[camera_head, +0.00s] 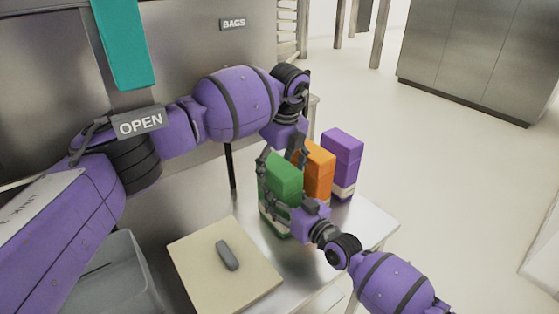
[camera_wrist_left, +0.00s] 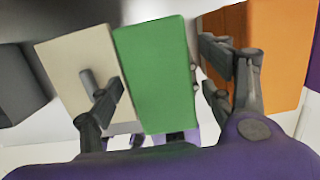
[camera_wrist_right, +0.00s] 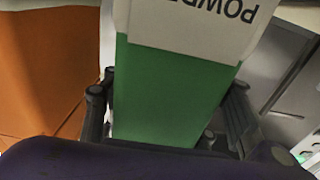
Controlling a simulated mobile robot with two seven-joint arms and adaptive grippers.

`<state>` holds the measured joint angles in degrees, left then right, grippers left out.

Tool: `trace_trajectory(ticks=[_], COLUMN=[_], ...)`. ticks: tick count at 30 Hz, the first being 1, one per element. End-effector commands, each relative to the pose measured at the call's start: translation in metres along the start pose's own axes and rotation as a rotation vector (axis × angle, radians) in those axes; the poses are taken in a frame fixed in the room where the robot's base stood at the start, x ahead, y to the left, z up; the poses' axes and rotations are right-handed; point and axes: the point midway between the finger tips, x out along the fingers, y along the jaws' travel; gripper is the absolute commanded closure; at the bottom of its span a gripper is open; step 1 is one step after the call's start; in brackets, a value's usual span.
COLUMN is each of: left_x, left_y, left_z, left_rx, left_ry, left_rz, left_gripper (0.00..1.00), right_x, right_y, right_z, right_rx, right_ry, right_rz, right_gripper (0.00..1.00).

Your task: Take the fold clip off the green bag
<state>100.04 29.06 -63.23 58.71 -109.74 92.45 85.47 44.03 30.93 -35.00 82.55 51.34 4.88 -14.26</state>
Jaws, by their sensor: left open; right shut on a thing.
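The green bag (camera_head: 284,178) stands at the near end of a row on the metal table. It is a tall block with a pale lower part, lettered in the right wrist view (camera_wrist_right: 180,90). My right gripper (camera_head: 285,205) is shut on the green bag, its fingers along two sides. My left gripper (camera_head: 281,156) is open at the bag's top, with its fingers apart on either side of the green top in the left wrist view (camera_wrist_left: 163,85). I see no clip on the bag. A grey rounded bar (camera_head: 227,255) lies on a cream board; I cannot tell whether it is the fold clip.
An orange bag (camera_head: 318,168) and a purple bag (camera_head: 343,155) stand close behind the green one. The cream board (camera_head: 195,250) lies at the front of the table (camera_head: 375,222). A grey bin (camera_head: 125,270) stands at lower left. Open floor lies to the right.

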Motion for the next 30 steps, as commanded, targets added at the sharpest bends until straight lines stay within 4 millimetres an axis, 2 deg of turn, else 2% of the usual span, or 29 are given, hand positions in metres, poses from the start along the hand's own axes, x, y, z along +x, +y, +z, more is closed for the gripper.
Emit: trace_trajectory(ticks=[6, 7, 19, 30], left_x=[0.0002, 0.0002, -0.0001, -0.0005], left_y=[-0.0001, -0.0001, -0.0001, -0.0001], left_z=[0.0000, -0.0001, -0.0002, -0.0002], left_rx=[0.000, 0.000, 0.000, 0.001], left_ry=[0.000, 0.000, 0.000, 0.000], left_rz=[0.000, 0.000, 0.000, 0.000], left_gripper=[0.27, 0.29, 0.80, 0.80], right_x=[0.0004, 0.0004, 0.0005, 0.0005], right_y=[0.0004, 0.0004, 0.0005, 0.0005], right_z=[-0.0011, -0.0012, -0.0014, -0.0015], right_rx=[-0.001, -0.001, -0.001, -0.001], right_ry=[0.002, 0.002, 0.002, 0.002], right_rz=[0.000, 0.000, 0.001, 0.001], right_gripper=[0.93, 0.93, 0.93, 0.93])
